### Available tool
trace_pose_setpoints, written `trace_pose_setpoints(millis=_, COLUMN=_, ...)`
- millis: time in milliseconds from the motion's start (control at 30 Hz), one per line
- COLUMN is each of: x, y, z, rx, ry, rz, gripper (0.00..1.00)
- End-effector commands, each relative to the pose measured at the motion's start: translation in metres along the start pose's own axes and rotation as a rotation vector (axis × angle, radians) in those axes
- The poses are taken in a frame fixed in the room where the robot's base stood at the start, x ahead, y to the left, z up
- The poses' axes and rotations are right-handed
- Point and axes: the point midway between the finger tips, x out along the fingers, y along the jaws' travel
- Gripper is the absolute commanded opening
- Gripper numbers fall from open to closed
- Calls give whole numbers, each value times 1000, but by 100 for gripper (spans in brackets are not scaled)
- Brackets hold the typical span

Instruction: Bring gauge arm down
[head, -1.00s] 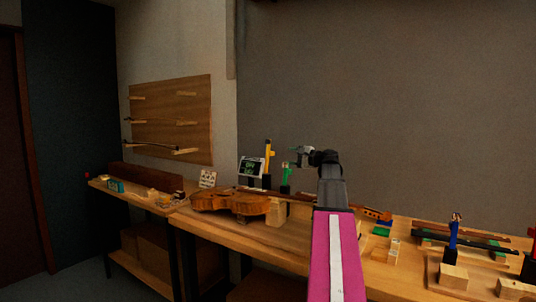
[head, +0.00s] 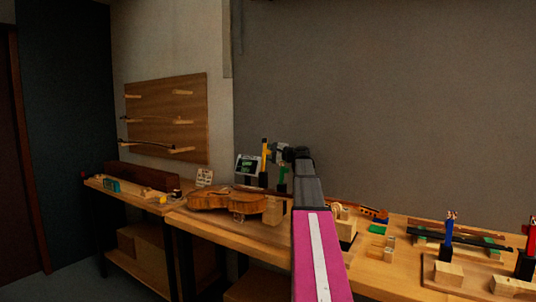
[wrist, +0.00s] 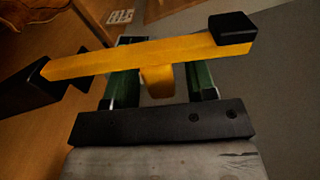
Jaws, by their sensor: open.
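The gauge arm is a yellow bar standing upright beside a small display (head: 249,165) on the bench in the head view. In the wrist view the gauge arm (wrist: 120,61) crosses the picture, with a black block at each end. A short yellow tab (wrist: 158,82) on it sticks out between my two green fingers. My gripper (head: 279,153) is open, with one finger on each side of the tab. The bar hides parts of the fingers, and I cannot tell if they touch the tab.
A violin body (head: 225,200) lies on the bench (head: 245,230) just left of my arm. A green-topped post (head: 283,180) stands close under my gripper. A rack board (head: 165,115) hangs on the wall.

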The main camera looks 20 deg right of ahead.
Motion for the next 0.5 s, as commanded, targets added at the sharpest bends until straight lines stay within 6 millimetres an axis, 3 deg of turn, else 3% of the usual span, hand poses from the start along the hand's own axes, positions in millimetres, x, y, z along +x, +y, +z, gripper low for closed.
trace_pose_setpoints(millis=167, x=0, y=0, z=0, rx=0, ry=0, rz=0, gripper=48)
trace_pose_setpoints(millis=300, x=0, y=0, z=0, rx=0, ry=0, rz=0, gripper=2)
trace_pose_setpoints(millis=500, x=-1, y=0, z=0, rx=-5, ry=0, rz=0, gripper=0)
